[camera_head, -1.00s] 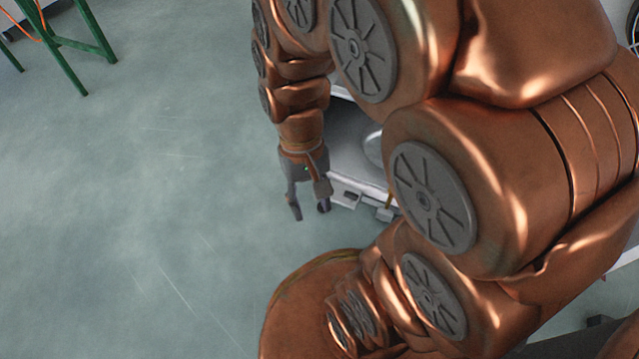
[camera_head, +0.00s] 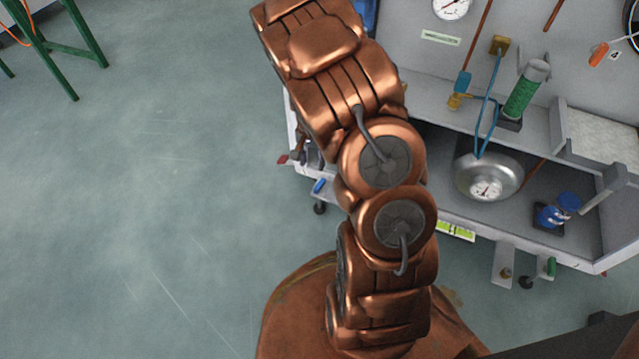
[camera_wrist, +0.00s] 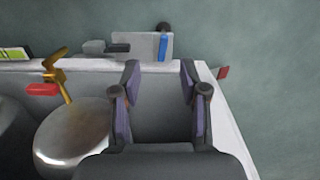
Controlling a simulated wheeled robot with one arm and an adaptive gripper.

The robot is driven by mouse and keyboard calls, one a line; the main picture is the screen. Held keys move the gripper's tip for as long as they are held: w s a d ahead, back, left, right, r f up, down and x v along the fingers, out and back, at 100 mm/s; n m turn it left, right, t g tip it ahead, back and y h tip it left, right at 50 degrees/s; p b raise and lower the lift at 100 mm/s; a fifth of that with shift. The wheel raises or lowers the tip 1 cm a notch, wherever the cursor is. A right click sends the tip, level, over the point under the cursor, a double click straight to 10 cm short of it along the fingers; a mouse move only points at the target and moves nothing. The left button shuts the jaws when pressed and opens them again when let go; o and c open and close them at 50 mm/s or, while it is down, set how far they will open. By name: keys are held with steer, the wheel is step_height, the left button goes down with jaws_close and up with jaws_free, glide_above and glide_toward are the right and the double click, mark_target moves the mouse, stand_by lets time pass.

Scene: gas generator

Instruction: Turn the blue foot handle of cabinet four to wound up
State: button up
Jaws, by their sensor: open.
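The blue foot handle (camera_head: 319,185) is a short blue bar on a foot plate at the left corner of the cabinet (camera_head: 470,220), just above a black caster. In the wrist view the blue handle (camera_wrist: 163,46) lies on the grey plate (camera_wrist: 133,46), beyond the cabinet's edge. My gripper (camera_wrist: 160,72) is open and empty. Its fingers are spread over the cabinet's edge area, apart from the handle, which appears ahead between the fingertips. A small "4" mark (camera_head: 615,56) shows on the back panel.
A red handle (camera_wrist: 223,72) sticks out at the cabinet's corner, near the right finger. A yellow valve (camera_wrist: 55,75) with a red part and a silver vessel (camera_wrist: 75,137) are at left. A green foot handle (camera_head: 551,267) is at the cabinet's right.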

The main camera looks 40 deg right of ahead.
steer(key=m, duration=0.2)
glide_above(320, 184)
steer(key=shift+t, duration=0.3)
step_height(320, 184, down, 10)
steer(key=shift+a+r+b, duration=0.1)
steer(key=shift+b, duration=0.2)
steer(key=shift+f+b, duration=1.55)
steer(key=shift+f, duration=2.35)
jaws_close()
